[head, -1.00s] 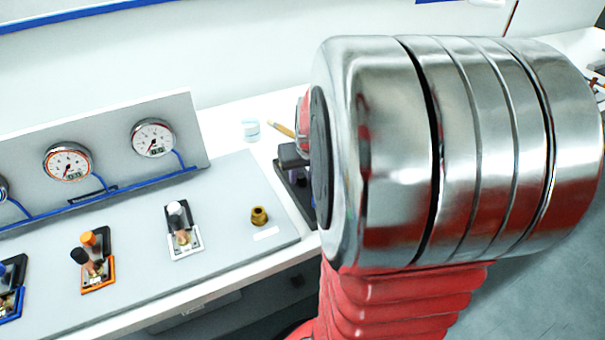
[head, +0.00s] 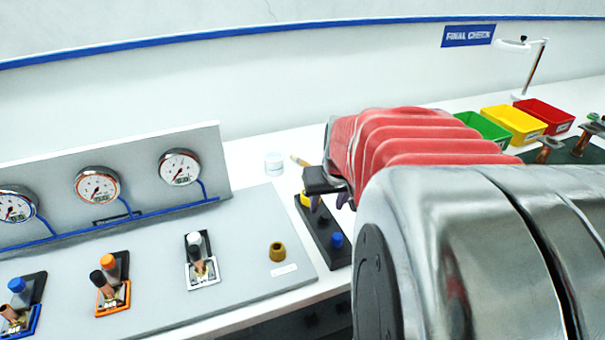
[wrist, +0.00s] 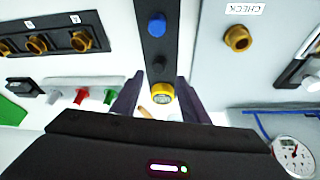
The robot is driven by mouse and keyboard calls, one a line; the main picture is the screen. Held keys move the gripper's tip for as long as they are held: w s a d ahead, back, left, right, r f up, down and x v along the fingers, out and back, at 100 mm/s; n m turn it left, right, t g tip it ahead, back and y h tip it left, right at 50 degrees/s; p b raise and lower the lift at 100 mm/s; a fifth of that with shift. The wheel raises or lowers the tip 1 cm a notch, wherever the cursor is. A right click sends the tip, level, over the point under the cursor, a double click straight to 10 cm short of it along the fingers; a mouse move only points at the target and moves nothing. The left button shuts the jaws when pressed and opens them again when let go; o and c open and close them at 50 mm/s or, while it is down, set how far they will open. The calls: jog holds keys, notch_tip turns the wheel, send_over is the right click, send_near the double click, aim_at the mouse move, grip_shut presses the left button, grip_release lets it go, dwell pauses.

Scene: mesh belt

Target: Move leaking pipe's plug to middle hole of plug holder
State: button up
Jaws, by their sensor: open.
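The black plug holder (head: 322,238) stands right of the grey panel. The wrist view shows a blue plug (wrist: 157,25) at its far end and a yellow-rimmed plug (wrist: 162,93) at its near end. Its middle position (wrist: 158,62) is dark, with no coloured plug. My gripper (wrist: 161,100) is open over the yellow end, one finger on each side with gaps. In the head view, my gripper (head: 326,192) is partly hidden by my arm. Blue (head: 17,285), orange (head: 108,262) and white (head: 196,240) capped fittings stand on the panel. No leak is discernible.
Three gauges line the upright board, including the right one (head: 180,168). A brass fitting (head: 277,252) sits near the panel's right end. Green, yellow (head: 514,125) and red bins stand back right. My arm hides much of the bench.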

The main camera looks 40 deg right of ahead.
jog(key=v, duration=0.7)
jog(key=shift+s+r, duration=0.15)
jog(key=shift+r, duration=0.2)
jog(key=shift+a, duration=0.1)
jog(key=s+a+f+n+y, duration=0.1)
jog(key=s+a+n, duration=0.1)
jog(key=a, duration=1)
jog(key=s+a+f+n+t+y, duration=0.1)
jog(key=s+a+n, duration=0.2)
jog(key=a, duration=0.9)
jog(key=shift+a+n+t, duration=0.3)
jog(key=shift+s, duration=0.1)
jog(key=shift+c, duration=0.2)
jog(key=c, duration=0.4)
jog(key=shift+o, duration=0.2)
